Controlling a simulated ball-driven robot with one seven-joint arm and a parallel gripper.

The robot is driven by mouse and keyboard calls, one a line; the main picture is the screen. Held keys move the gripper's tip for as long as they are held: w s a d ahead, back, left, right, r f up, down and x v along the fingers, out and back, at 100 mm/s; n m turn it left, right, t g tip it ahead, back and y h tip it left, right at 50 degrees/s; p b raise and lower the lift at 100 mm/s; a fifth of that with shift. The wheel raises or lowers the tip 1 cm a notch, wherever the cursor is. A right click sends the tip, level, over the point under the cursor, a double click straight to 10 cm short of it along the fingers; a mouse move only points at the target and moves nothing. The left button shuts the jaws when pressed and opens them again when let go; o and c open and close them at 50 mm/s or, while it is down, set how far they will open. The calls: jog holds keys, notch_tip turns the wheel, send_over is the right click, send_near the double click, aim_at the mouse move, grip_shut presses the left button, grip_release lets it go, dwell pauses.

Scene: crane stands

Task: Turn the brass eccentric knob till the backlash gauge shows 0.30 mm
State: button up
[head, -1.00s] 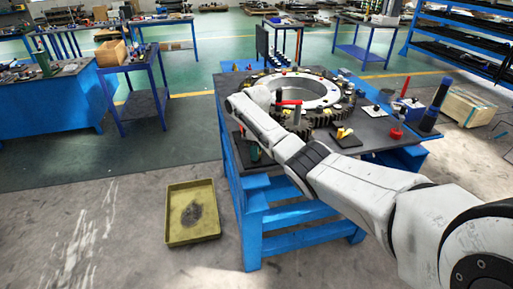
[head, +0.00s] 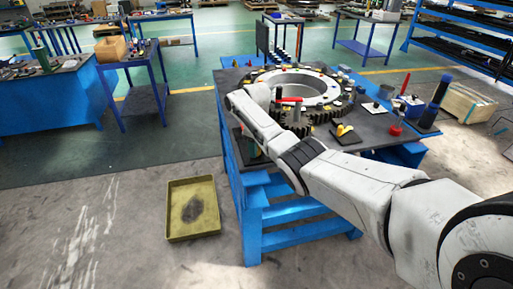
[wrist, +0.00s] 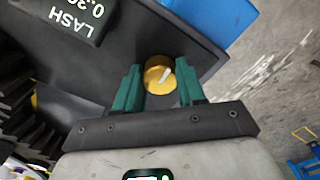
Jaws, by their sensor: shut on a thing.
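The brass eccentric knob (wrist: 159,74) is a round gold cap with a pale pointer mark on top, seen in the wrist view. My gripper (wrist: 158,82) has its two green fingers on either side of the knob and is shut on it. The backlash gauge (wrist: 76,16) is a dark box with white lettering at the upper left of the wrist view. It reads LASH and 0.3 with an unclear last digit, cut by the frame edge. In the head view my arm hides the knob and the gauge.
The bench (head: 233,78) carries a large ring gear (head: 322,89) and dark gear teeth lie close to the gripper. A red-handled tool (head: 289,100) stands beside my arm. An olive tray (head: 175,232) lies on the floor to the left of the bench.

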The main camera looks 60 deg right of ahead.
jog(key=o, duration=1.1)
jog(key=shift+c, duration=0.2)
notch_tip(320, 180, up, 11)
jog(key=shift+b, duration=0.45)
jog(key=shift+f, duration=0.1)
jog(key=a+f+n, duration=0.1)
jog(key=a+f, duration=0.8)
jog(key=a, duration=0.4)
jog(key=a+f, duration=0.8)
jog(key=a, duration=0.5)
jog(key=s+a+f, duration=0.2)
jog(key=s+a, duration=0.5)
jog(key=s, duration=0.2)
jog(key=s+a+f, duration=0.3)
jog(key=s+a, duration=0.4)
jog(key=s, duration=0.2)
jog(key=s+r+t, duration=0.1)
jog(key=s+r, duration=0.1)
jog(key=s, duration=0.5)
jog(key=shift+r, duration=0.3)
